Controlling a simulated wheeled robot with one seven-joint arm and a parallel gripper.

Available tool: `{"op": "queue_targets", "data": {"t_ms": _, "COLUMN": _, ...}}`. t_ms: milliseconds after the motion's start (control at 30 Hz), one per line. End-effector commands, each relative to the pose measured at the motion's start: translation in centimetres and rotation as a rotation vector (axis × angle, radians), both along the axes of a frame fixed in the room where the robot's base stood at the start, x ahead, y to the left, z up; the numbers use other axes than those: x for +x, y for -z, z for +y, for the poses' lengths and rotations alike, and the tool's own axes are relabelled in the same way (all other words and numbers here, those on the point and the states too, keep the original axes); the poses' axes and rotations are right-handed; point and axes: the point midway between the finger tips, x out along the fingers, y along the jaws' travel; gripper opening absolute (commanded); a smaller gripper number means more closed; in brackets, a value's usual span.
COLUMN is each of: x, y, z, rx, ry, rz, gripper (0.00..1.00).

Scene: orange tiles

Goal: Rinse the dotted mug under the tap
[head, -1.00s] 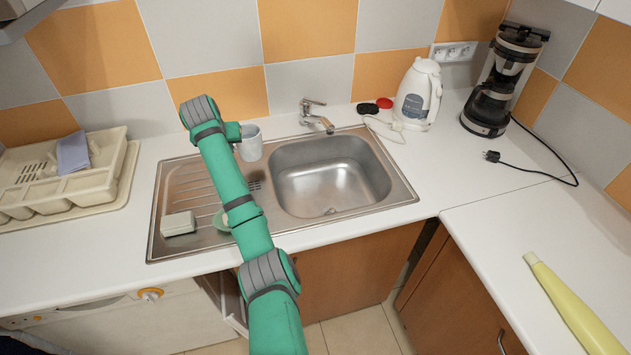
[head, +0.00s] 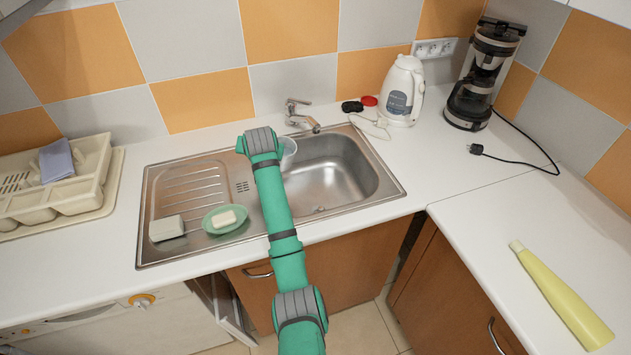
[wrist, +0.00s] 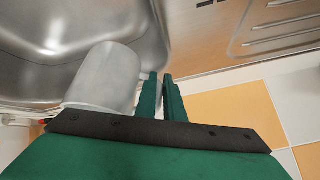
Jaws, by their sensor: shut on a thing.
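The grey mug (head: 289,147) is over the left part of the sink basin (head: 345,182) in the head view, partly hidden behind my arm. It also shows in the wrist view (wrist: 104,80), left of the fingers; no dots are discernible. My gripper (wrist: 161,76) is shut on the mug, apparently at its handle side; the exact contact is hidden. The tap (head: 301,117) stands behind the basin, its spout just behind and right of the mug. No running water is visible.
A kettle (head: 403,92) and coffee maker (head: 480,80) are at back right. A yellow bottle (head: 562,298) lies on the right counter.

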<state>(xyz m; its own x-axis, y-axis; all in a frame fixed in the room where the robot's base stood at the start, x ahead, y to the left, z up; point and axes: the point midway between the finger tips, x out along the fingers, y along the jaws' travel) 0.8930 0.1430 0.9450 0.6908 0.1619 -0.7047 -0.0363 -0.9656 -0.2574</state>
Motion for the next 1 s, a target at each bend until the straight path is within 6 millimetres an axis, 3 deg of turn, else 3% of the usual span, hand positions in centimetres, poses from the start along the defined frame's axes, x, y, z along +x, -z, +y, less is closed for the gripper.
{"op": "queue_targets", "data": {"t_ms": 300, "x": -0.1, "y": 1.5, "z": -1.6, "rx": 0.081, "ry": 0.011, "rz": -0.063, "gripper": 0.0}}
{"op": "queue_targets", "data": {"t_ms": 600, "x": -0.4, "y": 2.9, "z": -1.5, "rx": 0.149, "ry": 0.004, "rz": -0.114, "gripper": 0.0}}
{"op": "queue_targets", "data": {"t_ms": 1000, "x": -0.9, "y": 1.1, "z": -2.1, "rx": 0.265, "ry": -0.005, "rz": -0.203, "gripper": 0.0}}
